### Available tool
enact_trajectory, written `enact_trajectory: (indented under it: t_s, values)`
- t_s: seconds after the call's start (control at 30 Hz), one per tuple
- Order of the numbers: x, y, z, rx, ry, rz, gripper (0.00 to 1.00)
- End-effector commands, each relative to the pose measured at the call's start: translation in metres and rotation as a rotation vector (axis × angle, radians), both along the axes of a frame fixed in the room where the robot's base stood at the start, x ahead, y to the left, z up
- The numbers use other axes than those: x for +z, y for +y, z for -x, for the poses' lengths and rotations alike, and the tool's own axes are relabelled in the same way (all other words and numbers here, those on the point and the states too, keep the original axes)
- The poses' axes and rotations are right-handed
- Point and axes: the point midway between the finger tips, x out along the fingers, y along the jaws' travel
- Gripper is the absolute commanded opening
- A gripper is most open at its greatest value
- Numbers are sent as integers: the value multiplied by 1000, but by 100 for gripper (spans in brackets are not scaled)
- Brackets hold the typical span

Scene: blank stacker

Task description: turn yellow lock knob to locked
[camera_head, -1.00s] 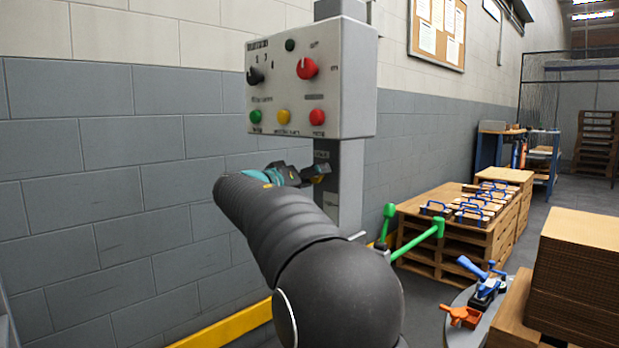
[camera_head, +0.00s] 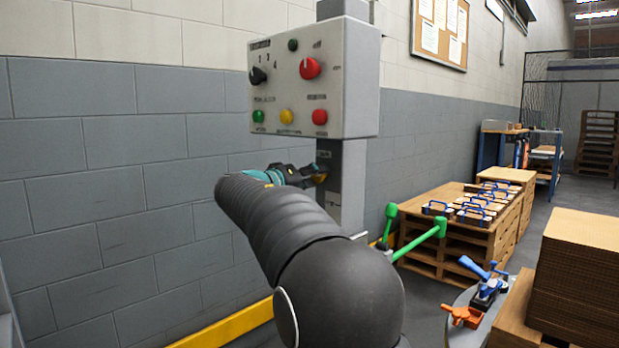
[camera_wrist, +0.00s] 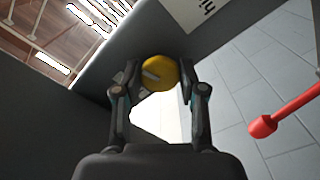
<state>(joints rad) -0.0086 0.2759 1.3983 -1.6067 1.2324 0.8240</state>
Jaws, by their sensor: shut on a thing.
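The bar mark lies at a slant in the wrist view. I cannot read the lock labels.
The control box (camera_head: 350,90) above carries a black selector (camera_head: 258,75), a red selector (camera_head: 310,68) and several coloured buttons. Pallets (camera_head: 410,225) with blue-handled items stand further right.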

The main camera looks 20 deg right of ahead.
Motion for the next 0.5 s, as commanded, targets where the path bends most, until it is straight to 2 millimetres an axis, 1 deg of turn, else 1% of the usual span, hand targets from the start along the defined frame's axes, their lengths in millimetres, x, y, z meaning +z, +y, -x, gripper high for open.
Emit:
enact_trajectory:
  t_s: [0.03,0.5]
  values:
    - [4,-3,2,-8,35,17,6]
    - [5,-4,3,-12,458,168,6]
